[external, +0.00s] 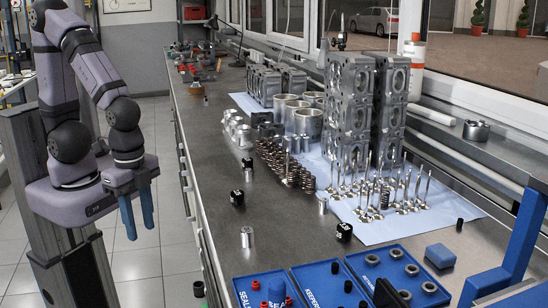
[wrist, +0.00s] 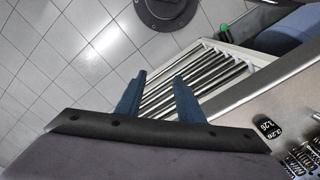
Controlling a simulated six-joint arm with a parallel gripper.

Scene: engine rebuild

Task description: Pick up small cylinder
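My gripper (external: 138,232) hangs over the floor to the left of the bench in the external view, its blue fingers apart and empty. In the wrist view the open gripper (wrist: 159,77) points over the tiled floor and the bench's side. A small silver cylinder (external: 247,237) stands on the near part of the bench. Another silver cylinder (external: 322,206) stands further right, beside the blue sheet. A small black cylinder (external: 460,225) stands at the sheet's right edge. I cannot tell which one the task means. My gripper is well away from all of them.
The bench (external: 215,215) holds dark numbered blocks (external: 344,232), valves (external: 405,190), springs (external: 272,160) and tall engine blocks (external: 350,105). Blue trays (external: 325,285) of small parts fill the near end. The bench's left strip is mostly clear.

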